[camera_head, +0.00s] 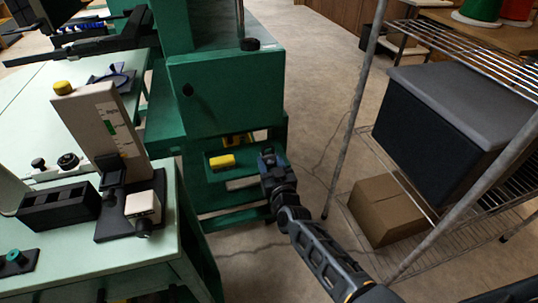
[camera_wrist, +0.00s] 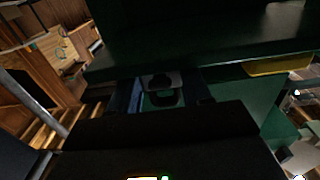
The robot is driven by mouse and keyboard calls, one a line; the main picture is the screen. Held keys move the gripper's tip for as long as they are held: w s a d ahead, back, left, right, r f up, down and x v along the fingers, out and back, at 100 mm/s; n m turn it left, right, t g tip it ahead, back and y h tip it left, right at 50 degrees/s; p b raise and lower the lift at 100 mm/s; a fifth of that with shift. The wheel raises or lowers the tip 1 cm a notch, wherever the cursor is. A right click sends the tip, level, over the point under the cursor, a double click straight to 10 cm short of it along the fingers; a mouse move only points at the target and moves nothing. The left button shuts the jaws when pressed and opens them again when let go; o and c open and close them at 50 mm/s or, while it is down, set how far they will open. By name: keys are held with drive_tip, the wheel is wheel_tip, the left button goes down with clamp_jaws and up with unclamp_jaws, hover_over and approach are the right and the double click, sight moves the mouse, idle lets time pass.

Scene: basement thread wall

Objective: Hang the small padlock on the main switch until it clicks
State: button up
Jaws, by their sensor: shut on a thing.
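My gripper (camera_head: 267,157) is in front of the green machine's lower opening, just right of a yellow block. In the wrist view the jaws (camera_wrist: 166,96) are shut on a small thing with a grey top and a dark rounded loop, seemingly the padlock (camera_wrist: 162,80). The grip hides part of it, and its outline is dim. In the head view I cannot make it out between the fingers.
The green cabinet (camera_head: 228,85) overhangs a shelf with the yellow block (camera_head: 222,161). A wire rack (camera_head: 350,120) with a black bin (camera_head: 455,110) and a cardboard box (camera_head: 385,210) stands right, close to my arm. A bench with a gauge (camera_head: 100,130) stands left.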

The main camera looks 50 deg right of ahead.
drive_tip(key=shift+r+p, duration=2.3)
drive_tip(key=shift+r, duration=0.15)
